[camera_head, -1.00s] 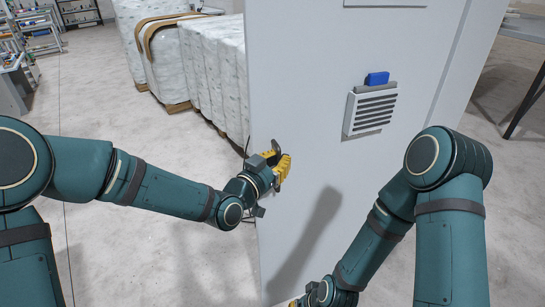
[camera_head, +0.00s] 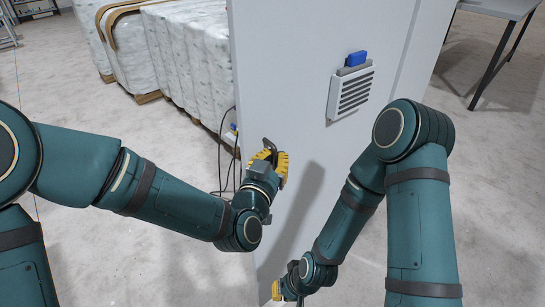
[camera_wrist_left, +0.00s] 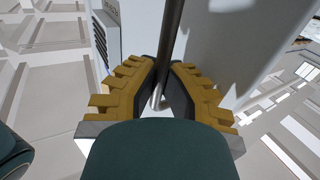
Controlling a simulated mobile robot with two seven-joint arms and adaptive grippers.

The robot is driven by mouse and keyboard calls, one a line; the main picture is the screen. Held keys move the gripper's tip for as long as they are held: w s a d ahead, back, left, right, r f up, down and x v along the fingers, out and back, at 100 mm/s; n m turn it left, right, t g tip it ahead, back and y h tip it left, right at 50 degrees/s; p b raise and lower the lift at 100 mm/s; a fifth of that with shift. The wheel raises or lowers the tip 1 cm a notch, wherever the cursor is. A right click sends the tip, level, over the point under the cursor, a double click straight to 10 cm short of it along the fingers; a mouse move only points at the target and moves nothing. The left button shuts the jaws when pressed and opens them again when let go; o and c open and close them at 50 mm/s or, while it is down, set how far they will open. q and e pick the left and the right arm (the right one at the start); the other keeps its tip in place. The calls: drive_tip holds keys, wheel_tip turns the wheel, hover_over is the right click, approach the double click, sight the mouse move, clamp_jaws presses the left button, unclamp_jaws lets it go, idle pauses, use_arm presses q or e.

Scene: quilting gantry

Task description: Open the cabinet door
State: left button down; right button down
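The cabinet (camera_head: 300,60) is a tall pale grey body with a flat front panel. My left gripper (camera_head: 270,157) is at the panel's left edge, at a dark handle (camera_head: 268,144). In the left wrist view, the handle shows as a dark bar (camera_wrist_left: 172,30) between the yellow fingers (camera_wrist_left: 164,85), whose dark pads are close on both sides of it. The gripper looks shut on the bar. My right gripper (camera_head: 276,291) is low in front of the panel, mostly hidden by its wrist. I cannot tell its opening.
A louvred vent (camera_head: 350,92) with a blue block (camera_head: 356,58) on top juts from the panel. Dark cables (camera_head: 222,150) hang beside the left edge. Wrapped white bales (camera_head: 185,60) stand behind left, a table (camera_head: 500,8) back right. The floor (camera_head: 130,245) at left is clear.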

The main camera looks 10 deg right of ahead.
use_arm(q)
drive_tip(key=shift+a+f, duration=0.1)
drive_tip(key=c, duration=1)
unclamp_jaws()
drive_tip(key=shift+c, duration=0.2)
wheel_tip(320, 180, up, 9)
drive_tip(key=shift+s+r, duration=0.1)
drive_tip(key=shift+r, duration=0.55)
drive_tip(key=shift+f, duration=0.1)
